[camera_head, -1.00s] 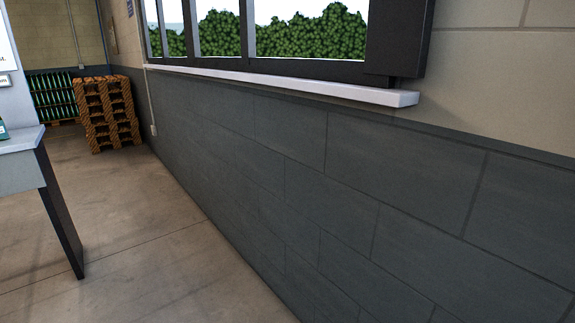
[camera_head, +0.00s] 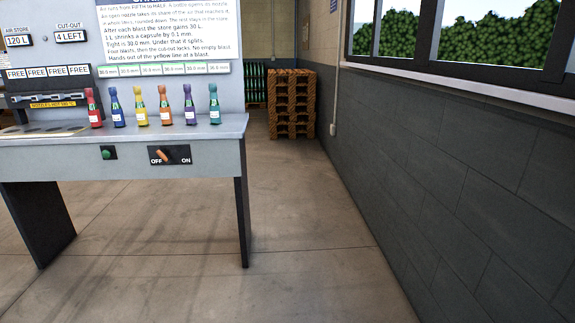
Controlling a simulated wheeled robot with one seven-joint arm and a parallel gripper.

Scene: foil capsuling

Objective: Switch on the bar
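The black bar (camera_head: 45,97) is at the left edge, with a yellow label reading roughly "nozzles hot" and several "FREE" signs above it. On the front of the grey bench (camera_head: 75,160) is a dark switch plate (camera_head: 170,162) marked OFF at left and ON at right, with an orange lever (camera_head: 172,155). A green button (camera_head: 106,154) sits left of the switch plate. My gripper is not in view.
Several coloured capped bottles, including a red one (camera_head: 93,108), stand along the bench top. A sign board (camera_head: 165,40) rises behind them. A grey wall (camera_head: 440,150) runs along the right. Open floor (camera_head: 310,260) lies between bench and wall; pallets (camera_head: 292,103) are stacked beyond.

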